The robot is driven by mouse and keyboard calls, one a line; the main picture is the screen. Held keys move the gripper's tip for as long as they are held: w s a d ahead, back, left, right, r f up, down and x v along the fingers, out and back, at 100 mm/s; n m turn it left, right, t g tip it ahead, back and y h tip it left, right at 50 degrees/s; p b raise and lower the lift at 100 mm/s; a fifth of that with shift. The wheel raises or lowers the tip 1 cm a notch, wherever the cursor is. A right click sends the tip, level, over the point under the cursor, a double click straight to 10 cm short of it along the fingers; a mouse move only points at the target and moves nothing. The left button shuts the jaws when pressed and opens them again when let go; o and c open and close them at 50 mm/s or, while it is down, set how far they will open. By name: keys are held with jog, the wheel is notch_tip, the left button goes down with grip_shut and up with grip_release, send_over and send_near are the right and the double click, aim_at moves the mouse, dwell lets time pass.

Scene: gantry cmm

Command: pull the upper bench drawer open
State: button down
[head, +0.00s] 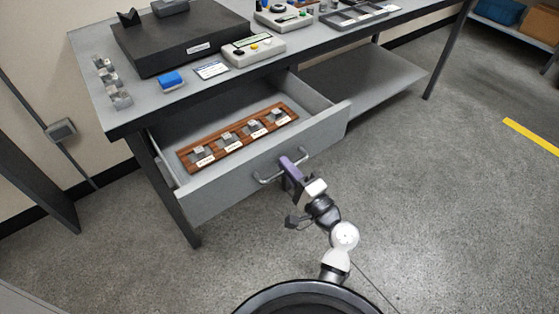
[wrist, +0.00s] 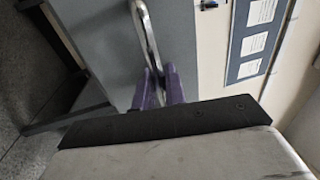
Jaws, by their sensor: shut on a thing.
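The upper bench drawer (head: 240,172) is pulled out from under the bench top in the head view, and its inside shows. Its grey front also shows in the wrist view (wrist: 95,45). A metal bar handle (head: 266,180) sits on the drawer front. In the wrist view the purple fingers (wrist: 158,88) close around the handle bar (wrist: 146,38). A wooden rack (head: 240,137) with several small metal blocks and white labels lies in the drawer.
The bench top (head: 125,122) carries a black slab (head: 180,40), a blue block (head: 171,80), a control box (head: 253,49) and small metal blocks. A lower shelf (head: 365,80) is to the right of the drawer. The floor in front and to the right is clear.

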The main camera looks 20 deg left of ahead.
jog(key=shift+s+d, duration=0.4)
jog(key=shift+d, duration=0.05)
jog(key=c, duration=1.8)
grip_release()
